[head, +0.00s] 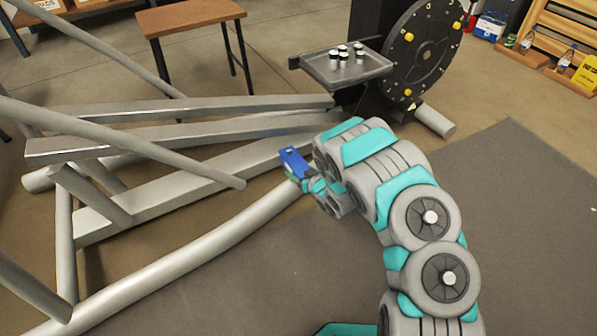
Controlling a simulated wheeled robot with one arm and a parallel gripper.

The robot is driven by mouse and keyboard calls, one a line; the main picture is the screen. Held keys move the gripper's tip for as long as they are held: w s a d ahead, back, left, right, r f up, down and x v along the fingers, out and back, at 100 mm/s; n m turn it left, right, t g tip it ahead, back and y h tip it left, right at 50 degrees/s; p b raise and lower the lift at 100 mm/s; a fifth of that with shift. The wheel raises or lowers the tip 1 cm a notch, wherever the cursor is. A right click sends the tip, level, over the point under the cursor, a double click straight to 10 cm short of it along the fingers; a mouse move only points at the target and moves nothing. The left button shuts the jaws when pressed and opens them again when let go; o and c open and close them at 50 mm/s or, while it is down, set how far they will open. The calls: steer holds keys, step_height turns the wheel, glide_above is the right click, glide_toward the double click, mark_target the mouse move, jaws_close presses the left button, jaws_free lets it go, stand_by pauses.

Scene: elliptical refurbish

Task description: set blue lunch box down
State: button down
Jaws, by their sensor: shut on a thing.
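A small blue box (294,162), which looks like the blue lunch box, is at the end of my arm near the middle of the head view. My gripper (304,179) is shut on it; the fingers are small here and partly hidden by my wrist. The box appears in front of the grey metal frame beams of the elliptical machine (200,185). I cannot tell its height above the beams or whether it touches them.
A grey tray (345,70) with several small black-and-white items stands beside a black disc (422,55). A brown-topped stool (190,16) is at the back left. A blue-and-white box (490,26) sits by a wooden rack (560,45). The dark mat (530,220) is clear on the right.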

jaws_free()
steer(key=shift+s+r, duration=0.1)
steer(key=shift+r, duration=0.05)
steer(key=p+v, duration=0.1)
steer(key=v, duration=1)
steer(key=shift+s+d+p, duration=0.25)
steer(key=shift+s+p, duration=0.05)
steer(key=shift+d+r, duration=0.1)
steer(key=shift+r, duration=0.05)
